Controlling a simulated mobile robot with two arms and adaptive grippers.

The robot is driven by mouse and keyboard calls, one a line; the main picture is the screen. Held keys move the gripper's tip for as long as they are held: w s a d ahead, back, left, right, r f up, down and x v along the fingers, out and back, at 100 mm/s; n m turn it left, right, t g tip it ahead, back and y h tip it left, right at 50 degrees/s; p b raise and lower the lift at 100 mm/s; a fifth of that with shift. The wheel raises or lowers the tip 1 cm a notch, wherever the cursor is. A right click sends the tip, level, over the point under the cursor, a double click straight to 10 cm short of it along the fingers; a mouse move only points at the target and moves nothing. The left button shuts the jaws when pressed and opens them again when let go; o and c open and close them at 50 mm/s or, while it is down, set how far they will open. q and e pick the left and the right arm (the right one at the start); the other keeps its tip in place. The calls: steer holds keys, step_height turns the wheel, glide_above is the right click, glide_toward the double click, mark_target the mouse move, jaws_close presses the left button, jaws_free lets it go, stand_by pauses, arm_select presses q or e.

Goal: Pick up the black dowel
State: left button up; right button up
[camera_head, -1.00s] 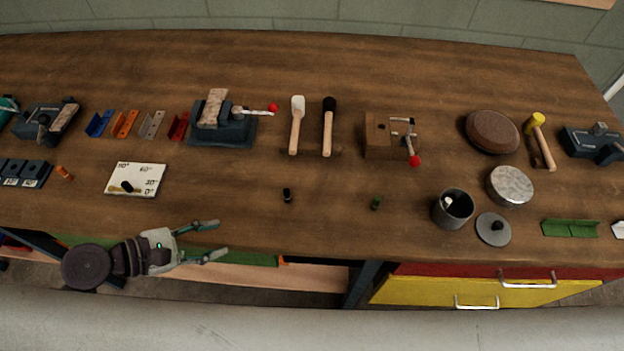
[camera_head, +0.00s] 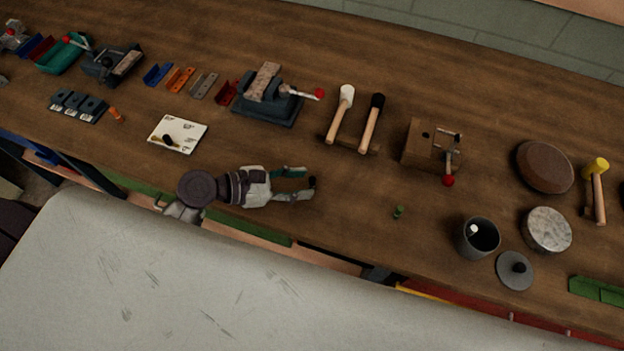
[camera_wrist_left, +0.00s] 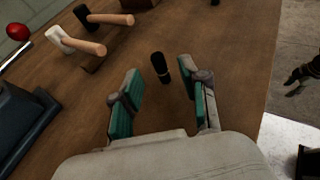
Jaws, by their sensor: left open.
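The black dowel (camera_wrist_left: 160,67) stands upright on the wooden bench in the left wrist view, with a lighter band near its base. It is just ahead of the gap between the fingertips of my left gripper (camera_wrist_left: 160,84), which is open and empty. In the head view my left gripper (camera_head: 307,182) is low over the bench's front edge area, its fingers pointing right. The dowel (camera_head: 312,182) shows there only as a small dark shape at the fingertips. My right gripper does not show clearly in either view.
A small green dowel (camera_head: 398,212) stands to the right, near a dark cup (camera_head: 478,238). Two mallets, one white-headed (camera_head: 346,96) and one black-headed (camera_head: 377,101), lie behind. A white angle card (camera_head: 178,134) lies to the left. The bench around the dowel is clear.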

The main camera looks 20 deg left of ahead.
mark_target(312, 182)
arm_select(q)
steer(key=x, duration=0.2)
steer(key=shift+w+d+f, duration=0.1)
steer(key=shift+w+d, duration=0.05)
steer(key=shift+d, duration=0.2)
steer(key=shift+w+d+f, duration=0.15)
steer(key=shift+w+d, duration=0.05)
steer(key=shift+d, duration=0.05)
steer(key=shift+c, duration=1.4)
steer(key=c, duration=0.5)
jaws_close()
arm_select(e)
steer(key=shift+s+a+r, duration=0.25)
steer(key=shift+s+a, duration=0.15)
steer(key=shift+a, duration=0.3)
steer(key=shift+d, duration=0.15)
